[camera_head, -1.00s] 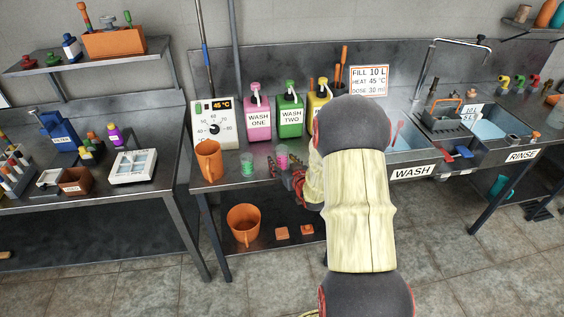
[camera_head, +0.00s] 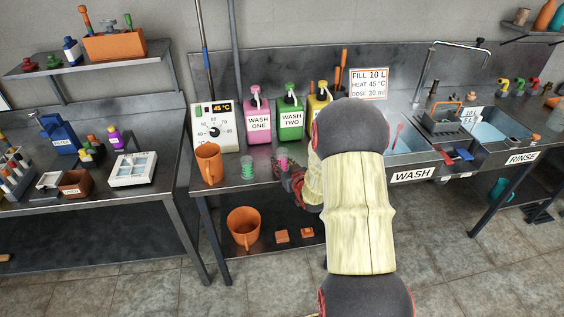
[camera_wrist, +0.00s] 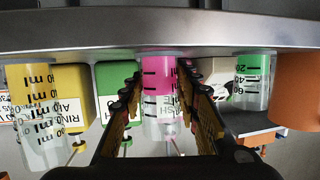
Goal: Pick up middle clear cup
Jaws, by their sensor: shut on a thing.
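The middle clear cup (camera_wrist: 163,85), with pink liquid and black marks, stands between my fingers in the wrist view, which is upside down. My gripper (camera_wrist: 160,100) is shut on it, one finger on each side. In the head view the cup (camera_head: 283,161) shows pink above my gripper (camera_head: 288,178), its lower part hidden. Whether it is clear of the counter I cannot tell. A clear cup with green liquid (camera_wrist: 251,75) is to its right in the wrist view; another with yellow liquid (camera_wrist: 33,110) is to its left, hidden by my arm in the head view.
An orange mug (camera_head: 209,164) stands left of the green cup on the counter (camera_head: 230,188). Pink (camera_head: 258,126), green (camera_head: 290,120) and yellow (camera_head: 317,105) pump bottles stand behind. A dial box (camera_head: 213,127) is at the back left. An orange bucket (camera_head: 243,226) sits on the shelf below.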

